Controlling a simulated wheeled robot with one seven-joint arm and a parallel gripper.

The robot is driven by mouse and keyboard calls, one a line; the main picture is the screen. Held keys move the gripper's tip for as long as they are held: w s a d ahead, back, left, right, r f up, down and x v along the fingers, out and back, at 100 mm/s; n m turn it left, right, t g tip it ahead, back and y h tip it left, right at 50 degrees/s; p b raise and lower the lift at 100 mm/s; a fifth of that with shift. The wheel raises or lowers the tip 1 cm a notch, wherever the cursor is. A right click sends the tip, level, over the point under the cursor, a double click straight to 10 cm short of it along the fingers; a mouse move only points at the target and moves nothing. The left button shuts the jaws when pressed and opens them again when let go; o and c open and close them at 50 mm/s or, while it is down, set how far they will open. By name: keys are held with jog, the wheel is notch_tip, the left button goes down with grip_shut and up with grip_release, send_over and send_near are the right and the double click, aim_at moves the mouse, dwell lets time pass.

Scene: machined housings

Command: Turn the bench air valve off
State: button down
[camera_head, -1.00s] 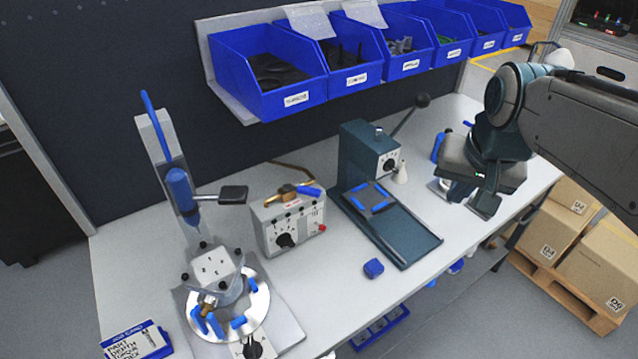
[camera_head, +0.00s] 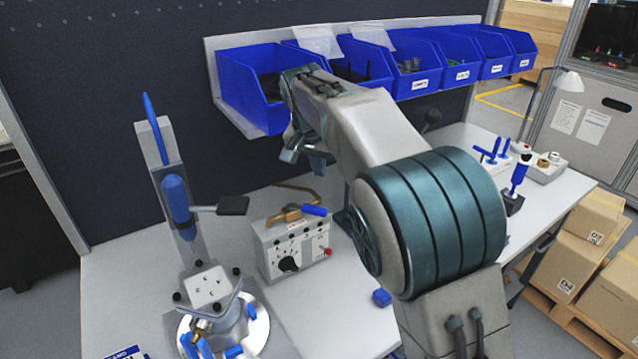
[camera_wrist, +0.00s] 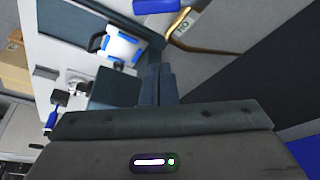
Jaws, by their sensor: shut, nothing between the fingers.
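The brass air valve (camera_head: 288,216) sits on top of a grey control box (camera_head: 296,247) on the bench, with its blue lever (camera_head: 315,210) pointing right, roughly along the box top. A brass pipe (camera_head: 300,189) runs behind it. My gripper (camera_head: 303,158) is above and behind the box, near the wall and below the left bins, apart from the lever. In the wrist view its fingers (camera_wrist: 157,85) are together and empty. A bent brass pipe (camera_wrist: 205,48) and a blue piece (camera_wrist: 157,5), probably the lever, show at the top there.
A fixture with a blue-handled clamp (camera_head: 178,200) stands left of the box. Blue bins (camera_head: 255,125) hang on the wall close to my gripper. A blue block (camera_head: 381,298) lies on the bench. My arm hides most of the press. Bench right of the arm holds blue-handled tools (camera_head: 518,175).

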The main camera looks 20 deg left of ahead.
aim_at(306, 209)
jog(key=p+x, duration=0.1)
jog(key=x, duration=0.7)
jog(key=shift+w+d+f, duration=0.15)
jog(key=shift+f, duration=0.2)
jog(key=s+p, duration=0.1)
jog(key=s, duration=0.2)
jog(key=shift+r, duration=0.1)
jog(key=shift+s, duration=0.45)
